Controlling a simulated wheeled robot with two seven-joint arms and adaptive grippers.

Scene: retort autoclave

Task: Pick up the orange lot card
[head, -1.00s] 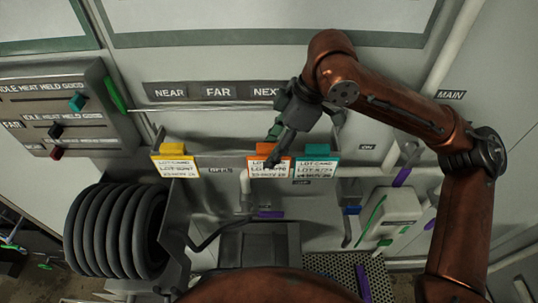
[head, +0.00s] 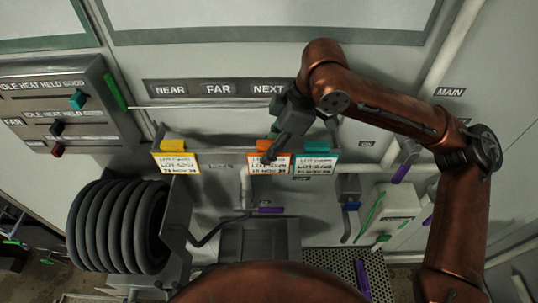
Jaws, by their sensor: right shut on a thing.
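The orange lot card (head: 269,168) hangs on the rail below the wall signs, between the yellow lot card (head: 176,163) on the left and the teal lot card (head: 315,166) close on its right. My right gripper (head: 270,152) comes down from above and is shut on the upper part of the orange card. The fingers and wrist cover part of the card's top edge. Whether the card is clear of the rail cannot be told. My left gripper is not in view.
A switch panel (head: 60,105) is at the left, with NEAR, FAR and NEXT signs (head: 219,89) above the rail. A coiled black hose (head: 118,228) sits at lower left. Pipes and valves with purple handles (head: 401,173) are at the right.

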